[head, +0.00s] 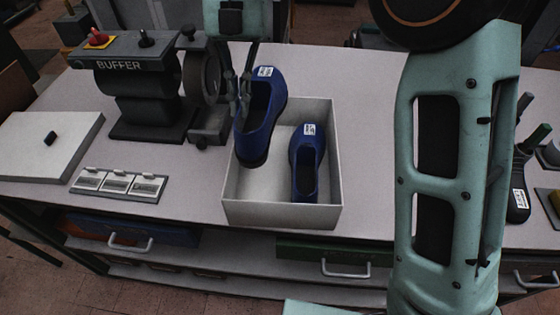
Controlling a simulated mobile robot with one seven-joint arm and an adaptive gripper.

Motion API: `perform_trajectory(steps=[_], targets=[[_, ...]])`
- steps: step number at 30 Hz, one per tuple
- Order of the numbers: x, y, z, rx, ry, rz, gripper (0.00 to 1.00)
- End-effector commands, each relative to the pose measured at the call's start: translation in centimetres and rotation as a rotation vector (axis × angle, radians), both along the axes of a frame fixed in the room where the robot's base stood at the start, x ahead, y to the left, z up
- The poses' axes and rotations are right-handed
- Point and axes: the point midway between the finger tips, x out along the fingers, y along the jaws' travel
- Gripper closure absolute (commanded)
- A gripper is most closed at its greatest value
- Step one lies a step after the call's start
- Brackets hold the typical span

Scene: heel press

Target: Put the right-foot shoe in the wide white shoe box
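My gripper (240,108) is at the far left part of the box, with its fingers shut on the left side wall of a blue shoe (268,112). This shoe has a white label near its far end and hangs over the left part of the wide white shoe box (281,217), its near end lower. I cannot tell whether it touches the box floor. A second blue shoe (307,148) lies in the right part of the box, its label at the far end and its opening toward me. The box is open, without a lid on it.
A black buffer machine (140,85) with a red knob stands left of the box. A white flat lid or board (48,146) and a panel with small cards (118,183) lie at the left. Brushes and a dark shoe (519,203) are at the right, partly behind my arm.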

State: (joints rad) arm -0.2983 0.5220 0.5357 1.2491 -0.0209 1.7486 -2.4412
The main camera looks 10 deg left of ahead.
Motion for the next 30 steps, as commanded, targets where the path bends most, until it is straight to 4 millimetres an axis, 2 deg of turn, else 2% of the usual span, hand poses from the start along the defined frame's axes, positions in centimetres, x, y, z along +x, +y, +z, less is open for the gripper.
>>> perform_trajectory(steps=[4, 7, 18, 21, 30], targets=[[0.0, 0.0, 0.0, 0.0, -0.001, 0.0, 1.0], [0.0, 0.0, -1.0, -0.001, 0.001, 0.0, 1.0], [-0.1, -0.1, -10.0, -0.002, 0.003, 0.001, 1.0], [-0.1, 0.0, -11.8, -0.001, 0.002, 0.003, 1.0], [-0.1, 0.0, -14.7, -0.001, 0.001, 0.0, 1.0]])
